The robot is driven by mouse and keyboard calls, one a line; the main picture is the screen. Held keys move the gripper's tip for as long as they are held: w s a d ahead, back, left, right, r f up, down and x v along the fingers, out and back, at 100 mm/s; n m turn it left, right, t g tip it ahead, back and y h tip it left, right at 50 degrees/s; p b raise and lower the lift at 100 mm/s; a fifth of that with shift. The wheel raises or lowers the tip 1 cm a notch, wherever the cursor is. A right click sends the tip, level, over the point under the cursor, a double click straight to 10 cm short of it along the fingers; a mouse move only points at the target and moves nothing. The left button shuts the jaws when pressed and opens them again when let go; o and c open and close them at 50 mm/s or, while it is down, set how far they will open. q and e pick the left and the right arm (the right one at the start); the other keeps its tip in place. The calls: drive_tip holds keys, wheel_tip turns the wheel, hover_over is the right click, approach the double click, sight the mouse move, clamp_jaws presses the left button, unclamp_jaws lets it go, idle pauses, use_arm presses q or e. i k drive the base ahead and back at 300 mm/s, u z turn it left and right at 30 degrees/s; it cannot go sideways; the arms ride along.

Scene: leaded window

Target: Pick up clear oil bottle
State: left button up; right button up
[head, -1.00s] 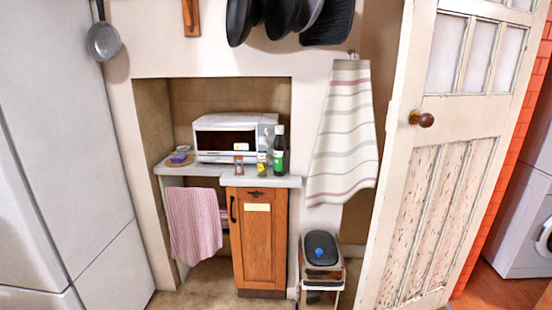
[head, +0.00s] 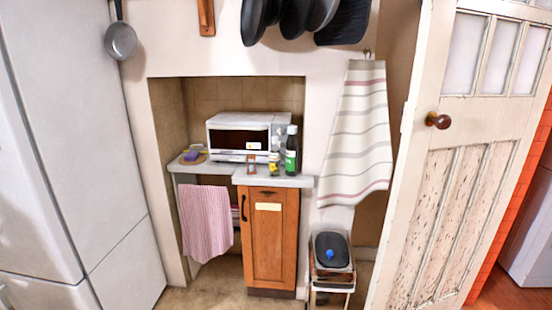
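A small brown and pale item (head: 251,164) stands further left. They are too small to tell for sure which is the clear oil bottle. Neither of my grippers is in view, and nothing in the picture is being held.
A bin (head: 331,255) stands right of the cabinet. A door (head: 440,180) stands at right, a white fridge (head: 70,130) at left.

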sight(274, 151)
drive_tip(key=z, duration=0.4)
drive_tip(key=i, duration=1.15)
drive_tip(key=z, duration=0.4)
